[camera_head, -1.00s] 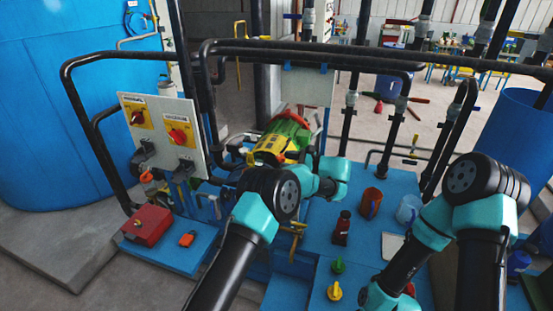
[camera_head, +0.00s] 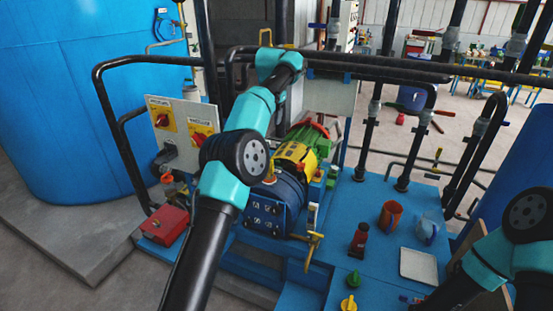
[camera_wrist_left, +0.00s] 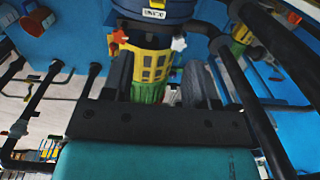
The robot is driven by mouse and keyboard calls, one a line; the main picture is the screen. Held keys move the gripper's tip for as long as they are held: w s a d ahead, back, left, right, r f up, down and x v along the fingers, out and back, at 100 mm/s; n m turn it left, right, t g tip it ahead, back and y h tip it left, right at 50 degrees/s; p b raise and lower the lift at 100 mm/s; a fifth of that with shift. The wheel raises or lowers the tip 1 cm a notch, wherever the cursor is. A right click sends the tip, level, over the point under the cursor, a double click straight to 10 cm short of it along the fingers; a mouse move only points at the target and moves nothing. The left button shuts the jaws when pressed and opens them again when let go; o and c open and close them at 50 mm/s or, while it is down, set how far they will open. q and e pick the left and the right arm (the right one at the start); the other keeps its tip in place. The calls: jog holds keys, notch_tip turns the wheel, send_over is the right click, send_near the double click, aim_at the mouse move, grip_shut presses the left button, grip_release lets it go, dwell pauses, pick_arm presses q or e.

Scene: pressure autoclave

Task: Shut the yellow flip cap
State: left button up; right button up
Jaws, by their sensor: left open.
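I cannot tell for certain which yellow part is the flip cap. A yellow slotted housing (camera_head: 295,157) sits between the blue motor body and the green part of the pump; it also shows in the left wrist view (camera_wrist_left: 146,66). A small yellow knob-like piece (camera_head: 348,303) stands at the bottom of the head view beside a green one (camera_head: 353,278). My left gripper (camera_wrist_left: 158,64) is open and empty, its fingers apart across the yellow housing in the wrist view. Contact cannot be judged. In the head view my left arm reaches up over the pump. My right gripper is out of view.
Black pipe rails (camera_head: 150,59) cross around the pump. A panel (camera_head: 187,132) with red switches stands left, above a red box (camera_head: 163,224). On the blue deck are a dark red bottle (camera_head: 358,239), an orange cup (camera_head: 390,216), a clear beaker (camera_head: 427,229) and a white tray (camera_head: 418,265).

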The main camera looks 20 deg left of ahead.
pick_arm(q)
jog(key=shift+r, duration=0.25)
jog(key=shift+f, duration=0.25)
notch_tip(320, 180, down, 17)
dwell(0.9)
jog(key=shift+c, duration=0.4)
jog(key=c, duration=0.9)
jog(key=shift+o, duration=0.2)
